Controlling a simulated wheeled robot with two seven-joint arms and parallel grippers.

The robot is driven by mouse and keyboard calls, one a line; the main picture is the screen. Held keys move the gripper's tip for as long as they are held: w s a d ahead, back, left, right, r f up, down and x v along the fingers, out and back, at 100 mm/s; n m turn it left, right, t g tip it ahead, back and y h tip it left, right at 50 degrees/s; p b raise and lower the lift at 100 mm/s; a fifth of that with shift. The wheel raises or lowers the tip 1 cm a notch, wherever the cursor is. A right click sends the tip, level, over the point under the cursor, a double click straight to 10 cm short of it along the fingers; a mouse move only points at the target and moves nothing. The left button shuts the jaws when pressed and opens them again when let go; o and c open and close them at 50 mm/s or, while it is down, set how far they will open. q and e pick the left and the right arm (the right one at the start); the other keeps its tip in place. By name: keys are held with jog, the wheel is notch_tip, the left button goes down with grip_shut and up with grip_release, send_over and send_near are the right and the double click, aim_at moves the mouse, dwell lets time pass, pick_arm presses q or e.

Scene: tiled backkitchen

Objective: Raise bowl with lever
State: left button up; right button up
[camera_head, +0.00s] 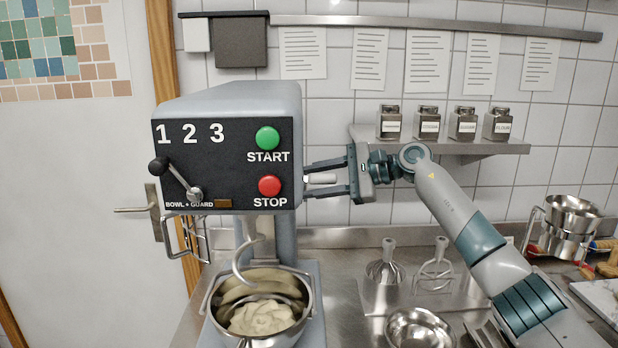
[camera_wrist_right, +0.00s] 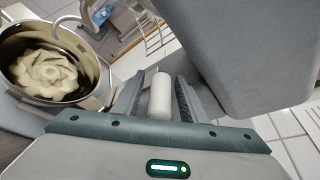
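The grey mixer (camera_head: 225,105) stands left of centre in the head view. Its steel bowl (camera_head: 262,303) holds pale dough under a hook, low on the mixer; the bowl also shows in the wrist view (camera_wrist_right: 58,65). A white cylindrical handle (camera_head: 321,179), seemingly a lever grip, shows at the mixer's right side, with its attachment hidden. My right gripper (camera_head: 310,180) is open, its fingers on either side of this handle; the handle lies between them in the wrist view (camera_wrist_right: 160,95), with gaps visible. My left gripper is not in view.
A black-knobbed lever (camera_head: 178,178) is on the mixer's front panel, beside the green start button (camera_head: 267,138) and red stop button (camera_head: 270,186). Mixing tools (camera_head: 386,270) and an empty bowl (camera_head: 418,328) are on the counter. A shelf (camera_head: 450,147) with jars is behind my right arm.

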jog(key=shift+a, duration=0.1)
grip_shut()
jog(key=shift+f, duration=0.15)
